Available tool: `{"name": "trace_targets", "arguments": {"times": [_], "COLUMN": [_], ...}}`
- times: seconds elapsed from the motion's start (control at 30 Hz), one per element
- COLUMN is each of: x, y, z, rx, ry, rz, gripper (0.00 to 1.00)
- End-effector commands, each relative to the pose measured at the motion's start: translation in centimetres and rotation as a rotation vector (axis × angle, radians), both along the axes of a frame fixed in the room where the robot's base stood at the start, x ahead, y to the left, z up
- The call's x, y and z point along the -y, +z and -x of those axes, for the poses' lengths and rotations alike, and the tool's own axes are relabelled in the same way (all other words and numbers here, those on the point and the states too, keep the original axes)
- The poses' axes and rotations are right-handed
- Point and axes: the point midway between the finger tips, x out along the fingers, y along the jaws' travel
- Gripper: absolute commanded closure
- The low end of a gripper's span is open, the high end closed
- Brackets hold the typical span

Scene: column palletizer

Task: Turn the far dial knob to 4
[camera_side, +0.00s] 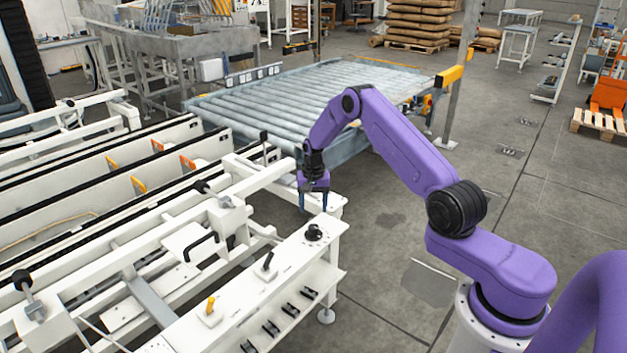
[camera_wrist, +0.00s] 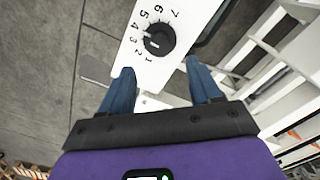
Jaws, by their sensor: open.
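The black dial knob (camera_side: 314,232) sits at the far end of the white panel top (camera_side: 293,252) in the side view. In the wrist view the same knob (camera_wrist: 159,40) is ringed by printed numbers 1 to 7. A small pale mark on it seems to face the 2–3 side; the exact reading is hard to tell. My gripper (camera_side: 313,208) points down above the knob, apart from it. In the wrist view its two blue fingers (camera_wrist: 158,68) are spread wide with nothing between them, and the knob lies just beyond the tips.
On the same panel stand a black-handled lever (camera_side: 268,262) and an orange-tipped switch (camera_side: 211,307), nearer the camera. White frame rails (camera_side: 130,255) lie to the left. A roller conveyor (camera_side: 310,95) is behind. The floor right of the panel is clear.

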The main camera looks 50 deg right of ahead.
Motion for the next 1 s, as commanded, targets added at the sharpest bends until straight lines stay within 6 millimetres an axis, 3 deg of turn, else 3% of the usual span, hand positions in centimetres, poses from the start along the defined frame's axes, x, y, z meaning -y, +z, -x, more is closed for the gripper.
{"name": "trace_targets", "arguments": {"times": [0.2,0.4,0.6,1.0], "x": [0.0,0.0,0.0,-0.2], "y": [4.8,7.9,9.3,9.5], "z": [-0.1,0.0,0.0,0.0], "rx": [0.003,0.003,0.0,0.0], "ry": [0.0,0.0,0.0,0.007], "rz": [0.001,0.001,0.0,0.0], "gripper": [0.37,0.37,0.37,0.37]}}
